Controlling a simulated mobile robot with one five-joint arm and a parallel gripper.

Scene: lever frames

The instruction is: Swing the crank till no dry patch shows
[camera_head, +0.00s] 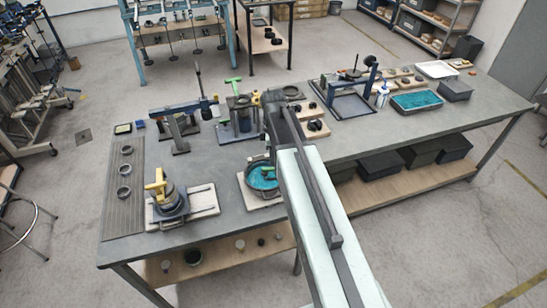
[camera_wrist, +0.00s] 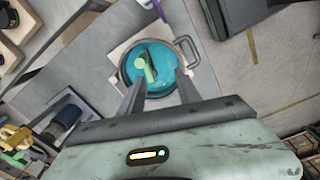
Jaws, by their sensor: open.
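A round pan (camera_wrist: 127,76) with teal contents sits on a pale board in the wrist view. It also shows in the head view (camera_head: 249,184), partly hidden by my arm. A green crank (camera_wrist: 145,68) stands over the teal. A dark shape beside it could be a dry patch or part of the crank; I cannot tell. My gripper (camera_wrist: 158,82) is open and empty, its two dark fingers apart over the near part of the pan, with the crank beyond the tips. Contact is not visible. The fingers cannot be made out in the head view.
A yellow-handled device (camera_head: 158,190) stands left of the pan. A blue-armed press (camera_head: 180,125) and a green-handled device (camera_head: 238,112) stand behind. A teal-filled tray (camera_head: 417,101) lies at the right. Bare grey table lies between the devices.

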